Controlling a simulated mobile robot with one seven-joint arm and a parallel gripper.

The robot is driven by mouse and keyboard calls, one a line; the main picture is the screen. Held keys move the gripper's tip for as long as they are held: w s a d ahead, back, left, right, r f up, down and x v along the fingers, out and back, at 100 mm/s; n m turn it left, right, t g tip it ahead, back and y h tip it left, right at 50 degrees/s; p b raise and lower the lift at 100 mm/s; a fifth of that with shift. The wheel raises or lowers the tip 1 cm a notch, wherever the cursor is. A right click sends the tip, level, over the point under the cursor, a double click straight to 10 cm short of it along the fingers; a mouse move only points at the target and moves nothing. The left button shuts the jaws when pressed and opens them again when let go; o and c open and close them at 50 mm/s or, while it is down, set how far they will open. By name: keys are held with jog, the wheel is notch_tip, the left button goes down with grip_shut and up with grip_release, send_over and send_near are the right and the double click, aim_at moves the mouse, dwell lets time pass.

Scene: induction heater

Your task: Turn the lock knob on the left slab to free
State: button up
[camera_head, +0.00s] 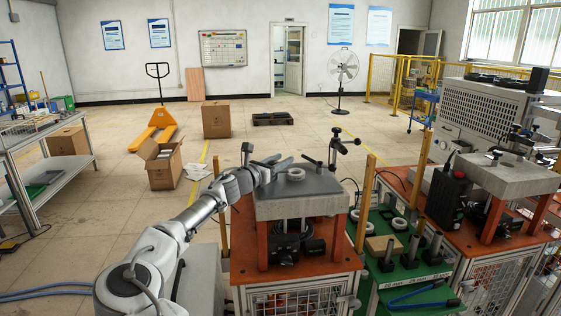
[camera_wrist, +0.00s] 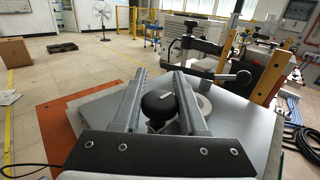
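The left slab (camera_head: 325,188) is a grey block on an orange-topped stand; its surface also shows in the wrist view (camera_wrist: 255,125). The lock knob (camera_wrist: 158,104) is a black round knob with a pale mark on top, in the middle of the wrist view. My gripper (camera_wrist: 159,76) has its two fingers apart, one on each side of the knob, with narrow gaps beside it. I cannot tell whether either finger touches it. In the head view my gripper (camera_head: 274,166) is low over the slab's back left part and hides the knob.
A pale ring (camera_head: 296,174) lies on the slab, right of my gripper. Black clamps (camera_head: 340,148) stand at the slab's back edge. An orange post (camera_head: 365,203) rises on its right. A green tray (camera_head: 411,270) with dark cylinders lies further right. The floor behind is mostly open.

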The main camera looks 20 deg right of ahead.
grip_shut()
